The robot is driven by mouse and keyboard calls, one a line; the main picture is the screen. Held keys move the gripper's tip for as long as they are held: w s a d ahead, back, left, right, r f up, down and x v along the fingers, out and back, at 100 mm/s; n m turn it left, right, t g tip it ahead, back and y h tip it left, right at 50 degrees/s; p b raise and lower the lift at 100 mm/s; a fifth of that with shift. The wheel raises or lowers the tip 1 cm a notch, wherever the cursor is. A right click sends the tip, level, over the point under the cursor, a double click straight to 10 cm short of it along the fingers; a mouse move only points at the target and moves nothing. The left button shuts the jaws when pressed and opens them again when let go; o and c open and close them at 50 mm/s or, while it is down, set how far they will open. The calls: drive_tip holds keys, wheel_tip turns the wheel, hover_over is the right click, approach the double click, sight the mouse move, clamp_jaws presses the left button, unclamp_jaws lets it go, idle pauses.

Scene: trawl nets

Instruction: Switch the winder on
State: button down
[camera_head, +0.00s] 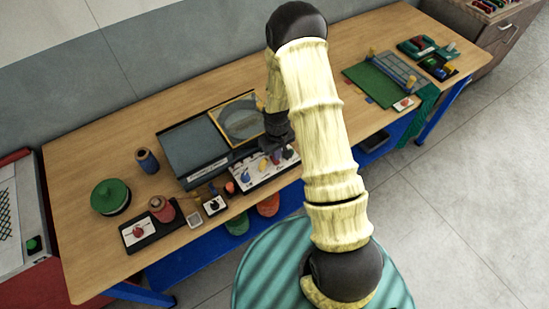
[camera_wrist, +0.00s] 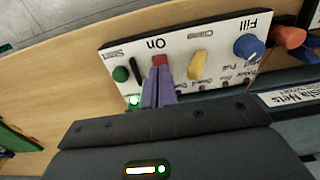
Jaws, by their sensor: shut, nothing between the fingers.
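The winder (camera_head: 195,152) is a dark grey box on the wooden bench, with a white control panel (camera_head: 250,182) along its front. In the wrist view the panel (camera_wrist: 178,48) appears upside down, with a red part (camera_wrist: 159,60) by the word "On". My gripper (camera_wrist: 158,75) is shut and empty, its purple fingertips at this red part; whether they touch it I cannot tell. A green knob (camera_wrist: 120,74), a yellow lever (camera_wrist: 197,65) and a blue knob (camera_wrist: 249,46) are on the panel. A small green lamp (camera_wrist: 134,101) is lit. In the head view my gripper (camera_head: 274,156) is over the panel's right part.
An orange knob (camera_wrist: 289,38) is beside the panel. A lit display bar (camera_wrist: 147,168) shows on the dark housing. A green spool (camera_head: 111,196) and a red-knobbed block (camera_head: 140,232) stand left on the bench. A green mat (camera_head: 378,82) lies right.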

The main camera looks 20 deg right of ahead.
drive_tip(key=shift+r+p, duration=1.3)
drive_tip(key=shift+r, duration=1)
wheel_tip(320, 180, up, 11)
drive_tip(key=m+t+b, duration=0.1)
drive_tip(key=m+b, duration=0.1)
drive_tip(key=b, duration=0.1)
hover_over(276, 162)
drive_tip(key=s, duration=0.4)
drive_tip(key=s+r+m+t+b, duration=0.1)
drive_tip(key=s+r+b, duration=0.1)
drive_tip(key=s+r, duration=0.5)
drive_tip(key=s, duration=0.3)
drive_tip(key=shift+s+m+t+b, duration=0.2)
drive_tip(key=shift+m+t+b, duration=0.1)
drive_tip(key=shift+b, duration=0.1)
